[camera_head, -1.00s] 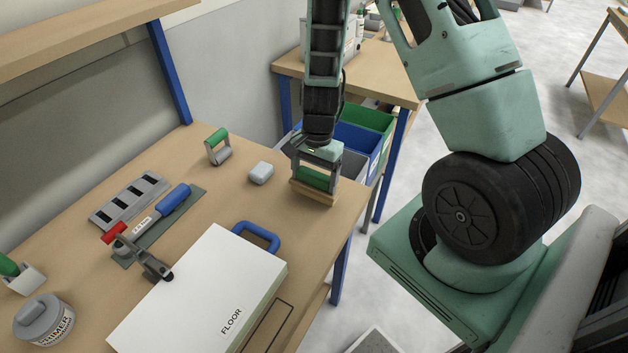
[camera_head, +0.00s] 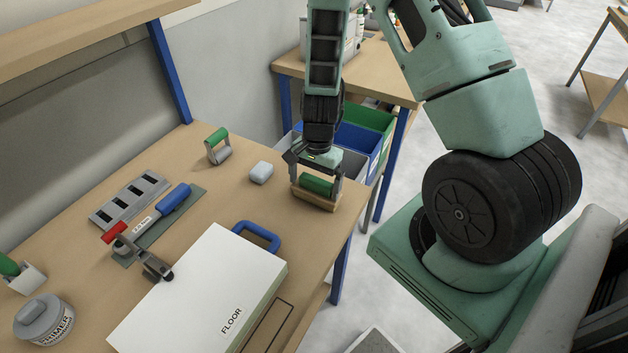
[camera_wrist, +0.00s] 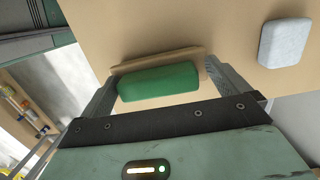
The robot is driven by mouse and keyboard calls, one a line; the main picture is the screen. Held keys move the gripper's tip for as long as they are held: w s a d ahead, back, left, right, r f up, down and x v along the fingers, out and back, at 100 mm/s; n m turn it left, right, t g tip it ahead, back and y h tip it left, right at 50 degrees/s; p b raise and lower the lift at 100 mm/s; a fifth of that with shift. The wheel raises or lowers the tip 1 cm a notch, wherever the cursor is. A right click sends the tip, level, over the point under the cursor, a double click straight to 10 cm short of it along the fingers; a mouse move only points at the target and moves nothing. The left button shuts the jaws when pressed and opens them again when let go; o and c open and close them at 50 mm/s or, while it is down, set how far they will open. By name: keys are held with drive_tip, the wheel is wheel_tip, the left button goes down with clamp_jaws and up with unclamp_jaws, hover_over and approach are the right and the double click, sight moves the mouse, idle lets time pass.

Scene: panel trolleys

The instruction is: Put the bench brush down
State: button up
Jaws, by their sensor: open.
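The bench brush (camera_head: 317,187) has a green grip and a pale wooden block. It rests on the bench top (camera_head: 200,262) near the bench's far right corner. My gripper (camera_head: 315,186) is open and points down around the brush, with one finger on each side of the green grip. In the wrist view the green grip (camera_wrist: 158,82) lies between my spread fingers, with a gap beside it. The wooden block (camera_wrist: 160,59) shows behind the grip. The brush's bristles are hidden.
A pale block (camera_head: 261,172) and a green-handled tool (camera_head: 217,146) stand left of the brush. A white FLOOR case (camera_head: 205,295) with a blue handle is nearer. Blue and green bins (camera_head: 360,140) stand beyond the bench edge. Bare bench surrounds the brush.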

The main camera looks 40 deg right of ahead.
wheel_tip(320, 180, up, 12)
drive_tip(key=d, duration=0.1)
drive_tip(key=s+a+r+n, duration=0.25)
drive_tip(key=a+n, duration=0.25)
drive_tip(key=a, duration=0.3)
drive_tip(key=s+a+r+n, duration=0.2)
drive_tip(key=a+r+n, duration=0.2)
drive_tip(key=a, duration=0.3)
drive_tip(key=s+a+r+n, duration=0.5)
drive_tip(key=s+a+n, duration=0.3)
drive_tip(key=s+n, duration=0.4)
drive_tip(key=shift+s+a+r+n+h, duration=0.15)
drive_tip(key=shift+s+a+n+h, duration=0.1)
drive_tip(key=shift+s+n+h, duration=0.25)
drive_tip(key=shift+s, duration=0.1)
drive_tip(key=shift+f+b, duration=0.95)
drive_tip(key=shift+b, duration=0.1)
